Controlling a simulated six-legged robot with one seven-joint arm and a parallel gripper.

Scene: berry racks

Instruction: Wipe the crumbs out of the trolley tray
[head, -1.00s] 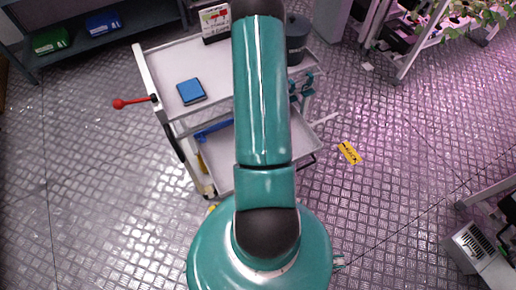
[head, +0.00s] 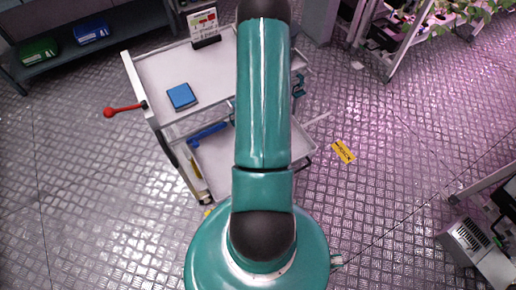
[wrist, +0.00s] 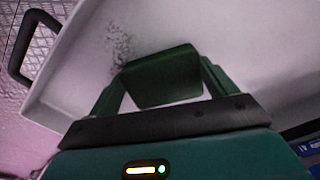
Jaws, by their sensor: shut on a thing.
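In the wrist view my gripper (wrist: 160,85) is shut on a dark green block (wrist: 160,78), with one finger at each side. The block is over a pale tray (wrist: 245,30); whether it touches the tray is unclear. A patch of dark crumbs (wrist: 120,45) lies on the tray just beyond the block's upper left edge. In the head view the trolley has an upper tray (head: 190,62) and a lower tray (head: 222,165). My arm hides the right part of both, and my gripper and the crumbs do not show there.
A blue item (head: 208,134) lies on the lower tray. A red-knobbed lever (head: 122,110) sticks out left. A yellow floor marker (head: 343,151) lies right of the trolley; the floor around is open.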

